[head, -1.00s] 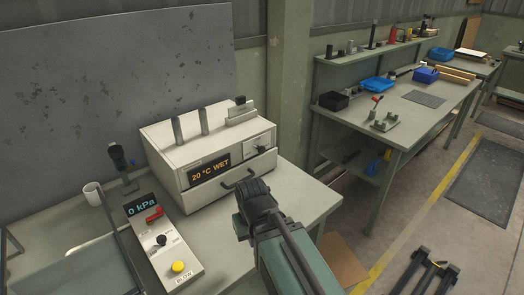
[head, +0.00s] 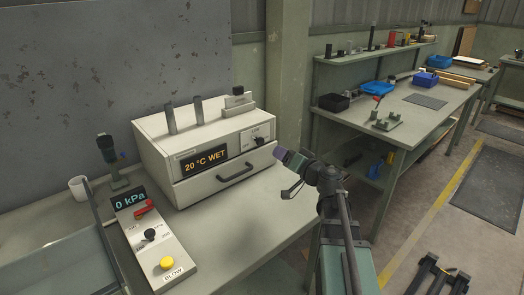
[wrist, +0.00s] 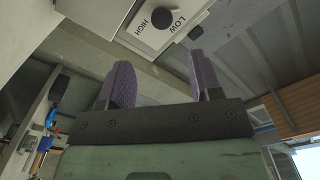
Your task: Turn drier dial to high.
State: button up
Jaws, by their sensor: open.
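The drier (head: 205,145) is a pale box on the bench, with an amber display reading "20 °C WET". Its small dark dial (head: 258,141) sits on a light plate at the right end of its front.
The drier's drawer handle (head: 237,171) sticks out below the display. A control panel with a 0 kPa display (head: 129,198) and yellow BLOW button (head: 167,263) stands at left. Bare bench top lies in front of the drier. A second bench (head: 430,115) is at the right.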

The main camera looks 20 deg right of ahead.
aim_at(261, 142)
jog(key=x, duration=1.1)
jog(key=shift+s+a, duration=0.1)
jog(key=shift+c, duration=0.4)
jog(key=c, duration=0.8)
jog(key=shift+c, duration=0.2)
